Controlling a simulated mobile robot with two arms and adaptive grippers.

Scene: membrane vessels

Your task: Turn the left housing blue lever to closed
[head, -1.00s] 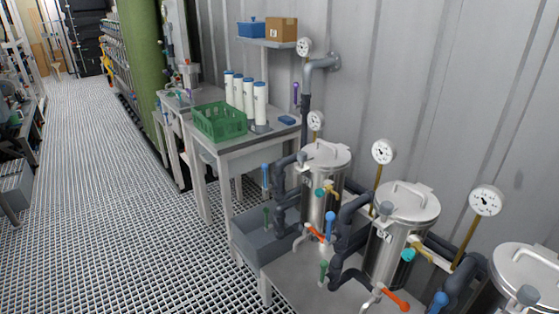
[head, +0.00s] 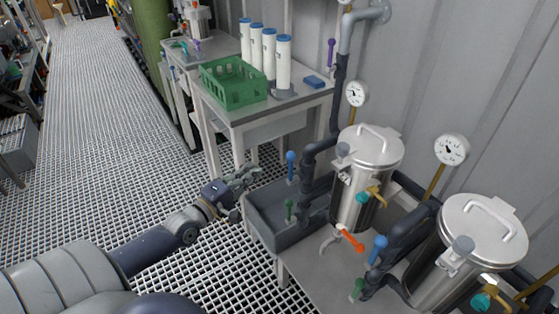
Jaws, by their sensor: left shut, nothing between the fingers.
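The left housing (head: 356,196) is a steel vessel with a handled lid, right of centre in the head view. A blue lever (head: 291,165) stands upright on the dark pipework to its left, above the grey trough. My left gripper (head: 252,178) is shut and empty, a short way left of this lever and apart from it. A second blue lever (head: 377,248) stands lower right, by the second housing (head: 470,255). My right gripper is out of view.
A grey trough (head: 262,232) lies below my gripper. A table with a green crate (head: 233,82) and white cylinders stands behind. The grating floor at left is open.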

